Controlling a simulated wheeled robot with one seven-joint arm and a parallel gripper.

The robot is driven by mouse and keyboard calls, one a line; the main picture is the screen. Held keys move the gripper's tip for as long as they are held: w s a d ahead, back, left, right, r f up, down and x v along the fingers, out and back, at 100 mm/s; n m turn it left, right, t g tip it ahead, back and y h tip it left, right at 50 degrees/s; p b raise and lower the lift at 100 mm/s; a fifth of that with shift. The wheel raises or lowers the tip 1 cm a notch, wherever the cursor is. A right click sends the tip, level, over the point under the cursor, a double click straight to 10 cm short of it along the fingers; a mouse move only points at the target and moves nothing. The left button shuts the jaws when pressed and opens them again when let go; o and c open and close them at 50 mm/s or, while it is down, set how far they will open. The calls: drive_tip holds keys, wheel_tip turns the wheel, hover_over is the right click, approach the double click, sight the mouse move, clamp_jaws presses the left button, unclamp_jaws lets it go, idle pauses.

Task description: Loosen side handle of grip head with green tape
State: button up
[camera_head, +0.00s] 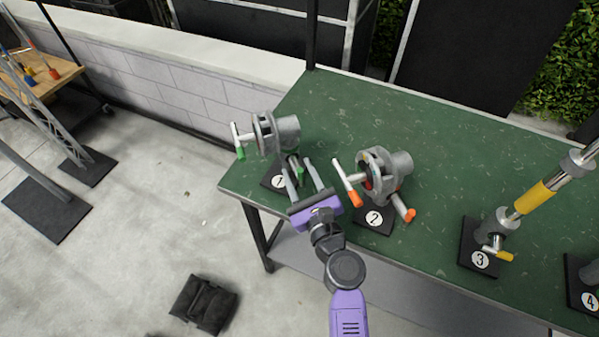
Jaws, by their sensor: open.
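The grip head with green tape (287,132) is a grey metal clamp on the black base marked 1, at the left end of the green table. A T-handle (236,140) with a pale bar and a green lower tip sticks out from its left. A second handle (298,174) with green on it is low at its front. My gripper (297,165) is open, its two fingers pointing up at the front of this head. The second handle appears between the fingers; I cannot tell whether they touch it. The fingers partly hide the base and the lower head.
A similar head with orange-tipped handles (384,176) stands close to the right on base 2. Stand 3 (480,250) holds a pole with yellow tape. The green table (330,120) is bare behind the heads. A black bag (203,305) lies on the floor.

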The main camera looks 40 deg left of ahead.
clamp_jaws()
